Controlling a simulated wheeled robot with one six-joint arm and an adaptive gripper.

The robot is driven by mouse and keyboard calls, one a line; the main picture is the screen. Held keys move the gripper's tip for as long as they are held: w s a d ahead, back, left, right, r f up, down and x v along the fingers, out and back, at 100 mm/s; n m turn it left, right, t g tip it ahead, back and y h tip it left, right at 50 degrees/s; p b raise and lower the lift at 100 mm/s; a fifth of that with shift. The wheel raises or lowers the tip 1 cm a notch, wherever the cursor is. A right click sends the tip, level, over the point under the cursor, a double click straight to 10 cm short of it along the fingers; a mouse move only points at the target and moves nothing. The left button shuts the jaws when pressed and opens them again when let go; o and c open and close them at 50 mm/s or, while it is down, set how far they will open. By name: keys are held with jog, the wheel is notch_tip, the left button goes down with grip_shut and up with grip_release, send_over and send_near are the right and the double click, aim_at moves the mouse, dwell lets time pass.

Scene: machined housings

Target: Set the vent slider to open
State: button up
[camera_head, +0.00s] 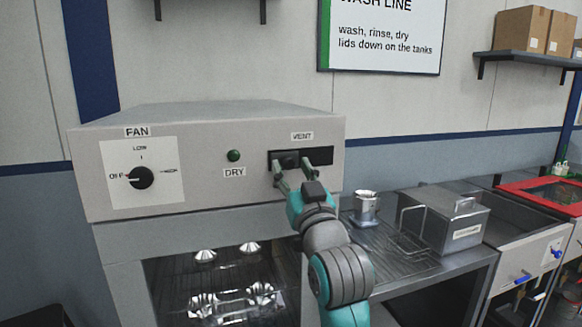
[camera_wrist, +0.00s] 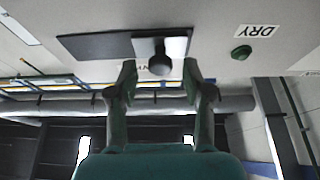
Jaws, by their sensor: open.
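The vent slider is set in a dark slot (camera_head: 324,155) under the VENT label (camera_head: 302,136) on the front of the grey dryer housing. In the wrist view, which is turned over, its pale plate (camera_wrist: 178,46) with a dark round knob (camera_wrist: 160,58) covers the end of the slot nearer the DRY label; the dark slot (camera_wrist: 95,47) is bare on the other side. My gripper (camera_head: 293,168) is open in front of the slider. In the wrist view the fingertips (camera_wrist: 158,76) stand on either side of the knob, apart from it.
A FAN knob (camera_head: 141,177) and a green DRY button (camera_head: 234,156) are left of the slot. Below is an opening with a rack of metal parts (camera_head: 235,300).

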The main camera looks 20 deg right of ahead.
aim_at(319, 150)
jog(key=shift+w+r, duration=0.25)
jog(key=shift+w, duration=0.4)
grip_shut()
jog(key=d, duration=0.7)
jog(key=shift+d, duration=0.35)
grip_release()
jog(key=shift+d, duration=0.15)
